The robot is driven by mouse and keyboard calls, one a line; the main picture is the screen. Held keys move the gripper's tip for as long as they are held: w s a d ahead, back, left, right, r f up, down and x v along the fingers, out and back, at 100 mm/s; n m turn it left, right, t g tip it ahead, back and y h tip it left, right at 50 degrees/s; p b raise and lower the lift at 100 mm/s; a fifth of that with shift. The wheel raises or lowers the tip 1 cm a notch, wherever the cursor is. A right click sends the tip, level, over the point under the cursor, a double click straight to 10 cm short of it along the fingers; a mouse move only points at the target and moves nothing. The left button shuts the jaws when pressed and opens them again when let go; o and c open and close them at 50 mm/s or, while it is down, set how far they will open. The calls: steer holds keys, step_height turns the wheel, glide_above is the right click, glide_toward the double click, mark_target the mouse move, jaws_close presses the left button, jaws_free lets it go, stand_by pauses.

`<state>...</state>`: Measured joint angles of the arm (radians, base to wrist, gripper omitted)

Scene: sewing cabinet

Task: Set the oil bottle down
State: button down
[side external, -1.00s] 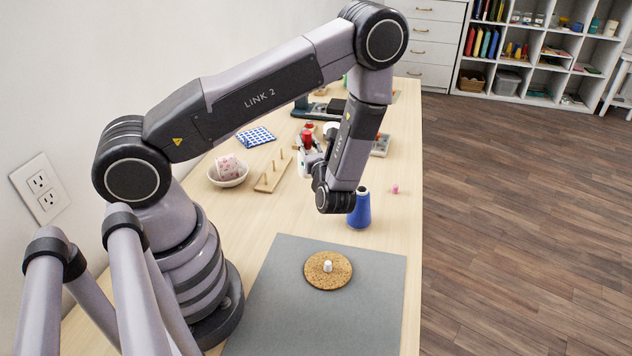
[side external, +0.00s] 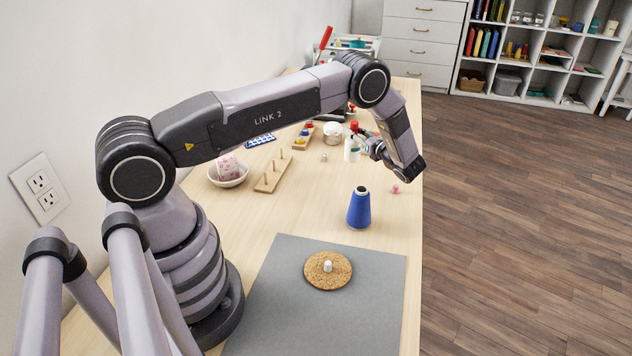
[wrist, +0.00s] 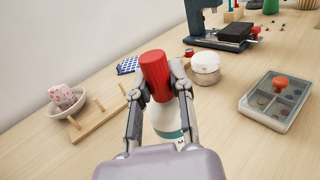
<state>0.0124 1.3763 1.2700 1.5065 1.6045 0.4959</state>
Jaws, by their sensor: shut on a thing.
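The oil bottle, white with a tall red cap, is in the wrist view (wrist: 165,118) and in the side external view (side external: 352,153). My gripper (wrist: 160,85) is shut on it, with one finger on each side just below or at the cap. In the side external view my gripper (side external: 368,148) reaches the bottle from the right, over the far part of the table. The bottle looks roughly upright there. I cannot tell whether its base touches the table; the wrist hides its lower part in the wrist view.
A peg rack (wrist: 105,120) and white bowl (wrist: 52,110) lie left.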

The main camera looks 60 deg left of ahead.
mark_target(357, 146)
steer(key=shift+w+a+f, duration=0.1)
steer(key=shift+w+f, duration=0.25)
steer(key=shift+f, duration=0.6)
steer(key=shift+w+a+f, duration=0.15)
steer(key=shift+w+f, duration=0.15)
steer(key=shift+f, duration=0.6)
steer(key=shift+w+a+f, duration=0.1)
steer(key=shift+w+f, duration=0.25)
steer(key=shift+f, duration=0.6)
steer(key=shift+f, duration=0.1)
steer(key=c, duration=1)
jaws_free()
